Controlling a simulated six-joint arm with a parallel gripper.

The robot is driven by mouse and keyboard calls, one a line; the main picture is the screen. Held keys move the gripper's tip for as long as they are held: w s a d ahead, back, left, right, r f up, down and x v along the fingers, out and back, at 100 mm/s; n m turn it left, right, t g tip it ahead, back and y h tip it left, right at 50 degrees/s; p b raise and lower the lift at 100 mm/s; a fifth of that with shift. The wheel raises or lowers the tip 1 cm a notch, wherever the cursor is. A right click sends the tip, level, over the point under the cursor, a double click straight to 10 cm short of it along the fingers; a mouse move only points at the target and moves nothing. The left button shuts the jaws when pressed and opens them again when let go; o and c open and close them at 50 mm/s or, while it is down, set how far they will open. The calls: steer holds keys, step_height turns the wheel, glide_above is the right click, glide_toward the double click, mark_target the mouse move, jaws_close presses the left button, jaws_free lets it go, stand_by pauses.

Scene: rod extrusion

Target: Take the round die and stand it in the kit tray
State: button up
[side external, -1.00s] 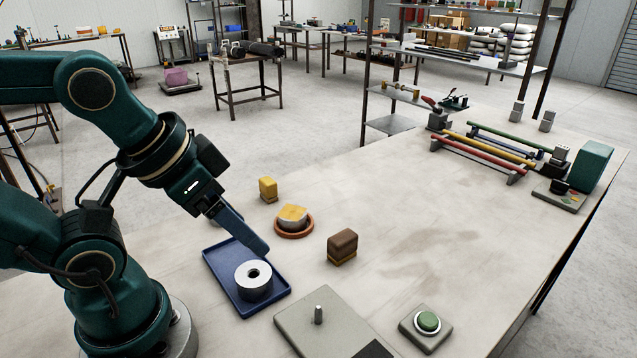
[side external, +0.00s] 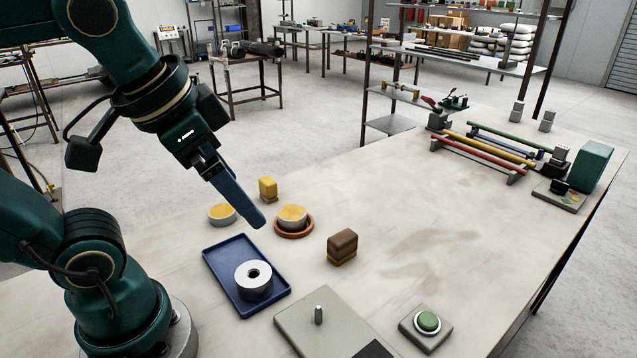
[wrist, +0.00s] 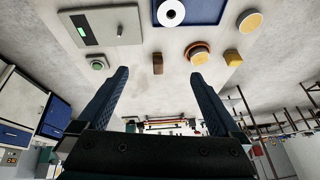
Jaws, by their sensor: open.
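The round die, a silver ring with a dark centre hole (side external: 253,281), lies flat in the blue kit tray (side external: 219,262), toward its front right part. In the wrist view the die (wrist: 171,12) and the tray (wrist: 207,10) show at the top edge. My gripper (side external: 256,220) is above the table behind the tray, apart from the die. In the wrist view its two fingers (wrist: 160,80) stand wide apart with nothing between them.
A yellow-topped disc in an orange-brown dish (side external: 293,219), another yellow-topped disc (side external: 222,214), a yellow block (side external: 268,189) and a brown block (side external: 342,246) stand nearby. A grey plate with a peg (side external: 318,315) and a green button (side external: 428,322) are in front. The table's middle right is clear.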

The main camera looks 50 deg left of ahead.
steer(key=w+a+m+g+y, duration=0.2)
steer(key=w+a+m+y, duration=0.1)
steer(key=a+m, duration=0.15)
steer(key=m+y, duration=0.9)
steer(key=m, duration=0.7)
glide_above(291, 212)
steer(key=d, duration=0.3)
steer(key=shift+n, duration=0.35)
steer(key=f, duration=1.9)
steer(key=shift+s+a, duration=0.2)
steer(key=shift+s, duration=0.2)
steer(key=shift+x, duration=2.55)
jaws_close()
